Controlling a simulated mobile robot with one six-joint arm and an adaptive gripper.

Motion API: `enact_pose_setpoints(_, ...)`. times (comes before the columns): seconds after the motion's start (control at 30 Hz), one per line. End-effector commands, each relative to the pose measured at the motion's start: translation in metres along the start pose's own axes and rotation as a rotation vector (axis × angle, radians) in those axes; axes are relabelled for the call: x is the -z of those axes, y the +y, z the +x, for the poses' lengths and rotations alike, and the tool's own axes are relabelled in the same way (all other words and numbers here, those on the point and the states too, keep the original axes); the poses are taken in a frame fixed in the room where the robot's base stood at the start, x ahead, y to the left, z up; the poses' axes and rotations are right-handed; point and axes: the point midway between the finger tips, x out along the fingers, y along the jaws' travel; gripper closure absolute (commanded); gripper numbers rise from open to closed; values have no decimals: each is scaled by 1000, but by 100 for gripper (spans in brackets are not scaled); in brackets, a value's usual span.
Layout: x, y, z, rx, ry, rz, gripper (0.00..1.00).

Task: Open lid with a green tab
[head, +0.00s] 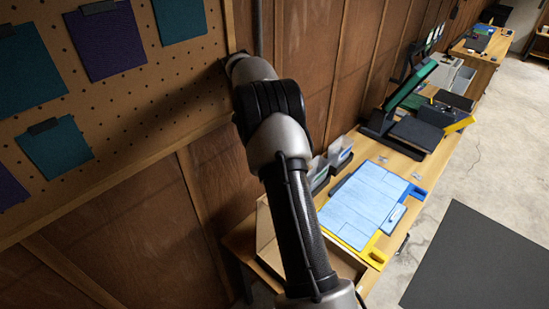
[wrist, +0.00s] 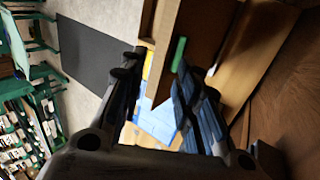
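In the wrist view a green tab (wrist: 178,54) sits on the brown wooden lid (wrist: 206,45), near the lid's left edge. My gripper (wrist: 157,66) is open, with a wide gap between its dark fingers and nothing held. The tab appears just beyond the right fingertip; I see no contact, and the distance in depth is hard to tell. In the head view part of a wooden box (head: 341,262) shows at the near end of the bench, largely behind my arm. The green tab and my gripper do not show in the head view.
A bench (head: 377,161) along the wooden wall holds a blue-and-yellow tray with light blue sheets (head: 365,204), small bins (head: 340,154) and a green-topped press (head: 410,85). A pegboard (head: 143,92) with cloth swatches hangs at left. A dark mat (head: 480,260) lies on open floor.

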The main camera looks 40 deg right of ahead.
Motion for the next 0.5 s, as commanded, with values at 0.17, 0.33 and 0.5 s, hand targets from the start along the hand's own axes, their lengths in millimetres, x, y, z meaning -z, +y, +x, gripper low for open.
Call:
enact_pose_setpoints(0.17,0,1,-1,-1,0,0,70)
enact_pose_setpoints(0.33,1,2,-1,8,-5,10,77)
enact_pose_setpoints(0.5,7,19,9,113,-81,136,88)
